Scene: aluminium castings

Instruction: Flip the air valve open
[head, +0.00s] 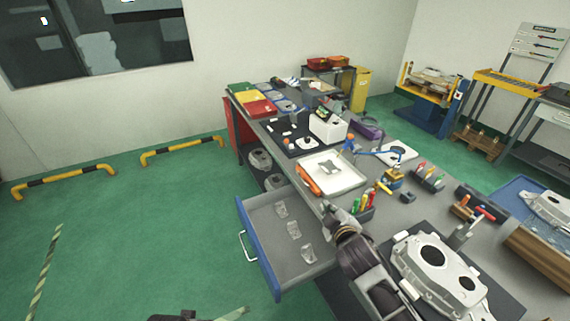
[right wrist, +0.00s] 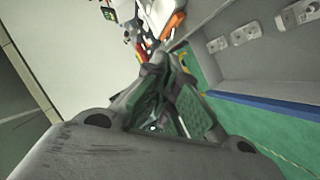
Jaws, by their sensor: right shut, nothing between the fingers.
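A small brass-yellow fitting with blue parts (head: 394,178) stands on the workbench, right of the white tray, with a blue hose near it. It looks like the air valve, but its lever position is too small to tell. My right gripper (head: 331,209) is shut and empty, by the bench's front edge above the open drawer's right side, apart from the fitting. In the right wrist view its fingers (right wrist: 158,65) come together over the bench edge. A dark part at the bottom edge of the head view (head: 190,316) may be my left gripper; its jaws cannot be made out.
The blue-fronted drawer (head: 259,247) is pulled out with several clear parts in it. A white tray (head: 345,181), a holder of coloured-handled tools (head: 363,212) and a large aluminium casting (head: 438,270) crowd the workbench.

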